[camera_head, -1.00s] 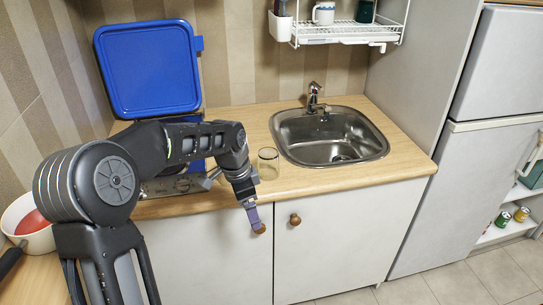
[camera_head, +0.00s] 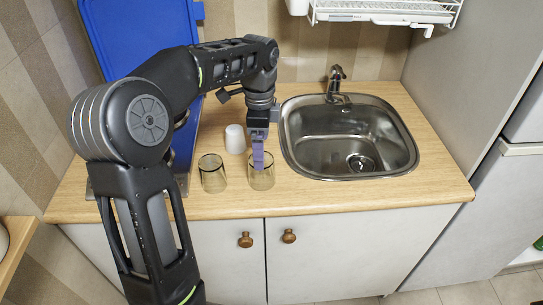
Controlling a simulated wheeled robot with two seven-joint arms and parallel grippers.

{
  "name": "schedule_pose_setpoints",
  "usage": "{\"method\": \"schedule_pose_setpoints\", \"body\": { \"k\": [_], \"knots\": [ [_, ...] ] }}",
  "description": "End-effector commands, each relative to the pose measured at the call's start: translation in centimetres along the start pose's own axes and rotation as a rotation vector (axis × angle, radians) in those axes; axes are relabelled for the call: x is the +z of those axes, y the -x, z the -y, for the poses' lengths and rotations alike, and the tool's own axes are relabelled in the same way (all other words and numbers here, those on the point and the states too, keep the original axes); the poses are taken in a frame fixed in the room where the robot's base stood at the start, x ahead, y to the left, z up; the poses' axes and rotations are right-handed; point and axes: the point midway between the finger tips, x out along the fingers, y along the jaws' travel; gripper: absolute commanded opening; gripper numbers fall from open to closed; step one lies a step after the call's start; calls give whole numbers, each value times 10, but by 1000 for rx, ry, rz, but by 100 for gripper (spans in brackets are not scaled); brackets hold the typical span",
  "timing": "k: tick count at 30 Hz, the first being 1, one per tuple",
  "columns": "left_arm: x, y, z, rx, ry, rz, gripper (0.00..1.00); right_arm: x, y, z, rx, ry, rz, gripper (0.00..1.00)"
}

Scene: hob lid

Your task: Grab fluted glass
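Two clear glasses stand upright on the wooden counter, a left glass (camera_head: 212,176) and a right glass (camera_head: 262,182). I cannot tell from their walls which one is fluted. My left gripper (camera_head: 258,162) points down at the right glass, its purple fingers overlapping the glass's rim and upper part. I cannot tell whether the fingers are inside the glass, around its wall or in front of it, nor whether they are open or shut. My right gripper is out of view.
A white cup (camera_head: 235,139) stands just behind the two glasses. The metal sink (camera_head: 310,150) lies close to the right. The blue hob lid (camera_head: 130,30) stands raised at the left, partly behind my arm. The counter (camera_head: 330,197) is clear in front of the sink.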

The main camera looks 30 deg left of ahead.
Motion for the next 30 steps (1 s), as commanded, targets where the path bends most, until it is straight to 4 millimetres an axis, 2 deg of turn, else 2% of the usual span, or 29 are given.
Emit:
{"method": "schedule_pose_setpoints", "body": {
  "k": [8,15,26,30],
  "knots": [
    [0,-2,0,1,1,0,91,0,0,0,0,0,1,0],
    [0,-23,0,2,1,0,91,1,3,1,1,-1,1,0],
    [0,-28,0,1,1,0,91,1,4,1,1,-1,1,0],
    [-1,-40,-1,4,1,1,91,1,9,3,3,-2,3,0]
  ]
}}
